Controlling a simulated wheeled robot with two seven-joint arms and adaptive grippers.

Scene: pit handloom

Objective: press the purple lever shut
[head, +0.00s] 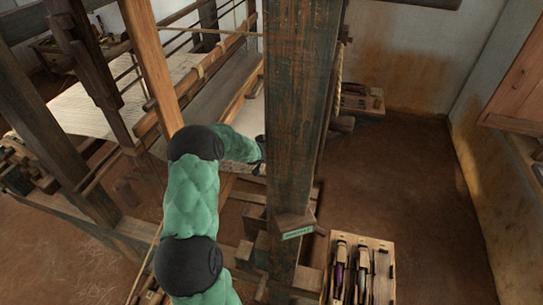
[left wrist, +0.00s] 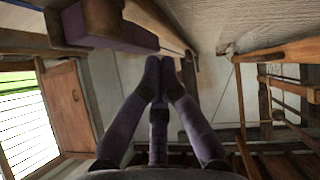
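My left arm rises from the bottom of the head view and bends right. Its gripper is mostly hidden behind the thick upright post (head: 292,110); only a dark part of the wrist end shows at the post's left edge. In the left wrist view my left gripper (left wrist: 160,66) has its fingertips together, with nothing visible between them. No lever is clearly visible in the head view. My right gripper is not in view.
The loom's wooden frame and pale cloth (head: 85,108) fill the left and middle. An open box (head: 384,262) holding shuttles, one with purple thread, stands right of the post's foot. The floor (head: 420,180) to the right is clear. A wooden shutter (left wrist: 70,105) shows in the wrist view.

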